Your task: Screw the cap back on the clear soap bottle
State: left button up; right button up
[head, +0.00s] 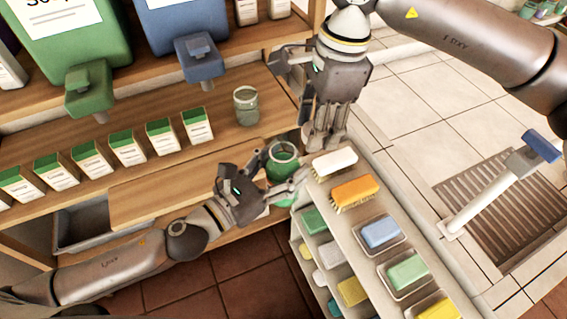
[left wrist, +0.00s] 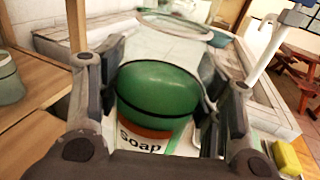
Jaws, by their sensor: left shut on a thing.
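The clear soap bottle (head: 283,158) holds green soap and stands upright between the shelf and the brush rack. Its round rim faces up, and I see no cap on it. My left gripper (head: 282,190) is shut around the bottle's body from the left. In the left wrist view, the bottle (left wrist: 158,92) sits between both fingers with its "Soap" label below. My right gripper (head: 323,142) points down just right of the bottle, above the white brush. Whether it is open or holds anything is unclear. I cannot make out the cap.
A small glass jar (head: 246,106) stands on the wooden shelf behind. Several green-topped boxes (head: 127,147) line the shelf. The rack at right holds a white brush (head: 334,162), an orange brush (head: 355,192) and soap bars (head: 381,233). Green and blue dispensers (head: 88,90) stand above.

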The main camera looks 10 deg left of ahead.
aim_at(284, 137)
jog(key=a+r+m, duration=0.4)
jog(key=a, duration=0.1)
jog(key=shift+s+a, duration=0.35)
jog(key=shift+f, duration=0.1)
jog(key=shift+f, duration=2)
jog(key=shift+f, duration=0.85)
jog(key=shift+f, duration=0.5)
